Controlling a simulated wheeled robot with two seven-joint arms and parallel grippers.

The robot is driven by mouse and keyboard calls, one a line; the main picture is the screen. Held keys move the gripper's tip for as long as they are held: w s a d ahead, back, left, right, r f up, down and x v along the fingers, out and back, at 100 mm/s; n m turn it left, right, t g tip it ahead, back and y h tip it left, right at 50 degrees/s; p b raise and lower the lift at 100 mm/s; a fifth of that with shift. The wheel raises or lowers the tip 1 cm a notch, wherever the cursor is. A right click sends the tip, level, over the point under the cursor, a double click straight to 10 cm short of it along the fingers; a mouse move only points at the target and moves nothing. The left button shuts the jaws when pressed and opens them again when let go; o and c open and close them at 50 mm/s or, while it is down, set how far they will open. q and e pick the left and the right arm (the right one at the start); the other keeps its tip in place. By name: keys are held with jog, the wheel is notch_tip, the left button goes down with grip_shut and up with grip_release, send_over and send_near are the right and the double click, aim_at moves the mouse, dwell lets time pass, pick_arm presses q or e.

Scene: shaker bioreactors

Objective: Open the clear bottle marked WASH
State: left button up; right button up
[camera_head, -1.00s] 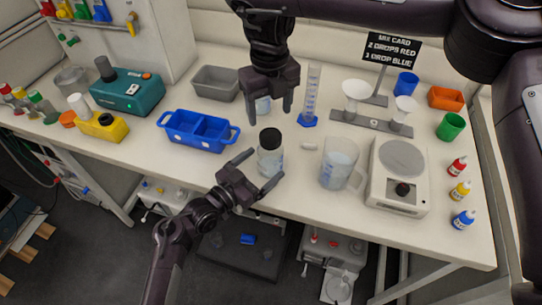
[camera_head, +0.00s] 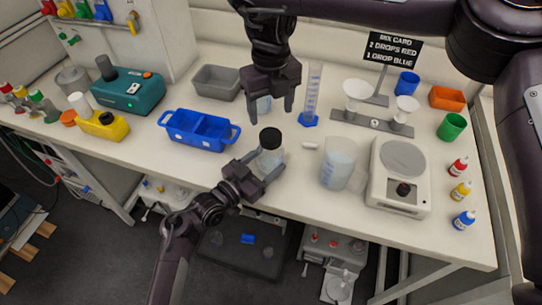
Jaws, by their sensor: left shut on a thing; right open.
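A clear bottle with a black cap (camera_head: 270,138) stands upright near the front edge of the bench; its clear body (camera_head: 269,160) is partly hidden and I cannot read a label. My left gripper (camera_head: 264,166) is shut on the bottle's body, coming from the front. My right gripper (camera_head: 271,108) is open and points down, just above and behind the black cap, apart from it.
A clear jug (camera_head: 338,165) and a white scale (camera_head: 398,182) stand to the right. A blue two-part tray (camera_head: 196,131) lies to the left. A measuring cylinder (camera_head: 312,95) and a funnel rack (camera_head: 370,124) stand behind. Dropper bottles (camera_head: 461,190) line the right edge.

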aim_at(271, 135)
pick_arm(q)
grip_shut()
pick_arm(e)
jog(key=shift+m, duration=0.3)
jog(key=m, duration=0.6)
jog(key=shift+a+m, duration=0.1)
jog(key=shift+m, duration=0.2)
jog(key=m, duration=0.3)
jog(key=shift+m, duration=0.4)
jog(key=m, duration=2)
jog(key=shift+m, duration=0.3)
jog(key=shift+f, duration=4)
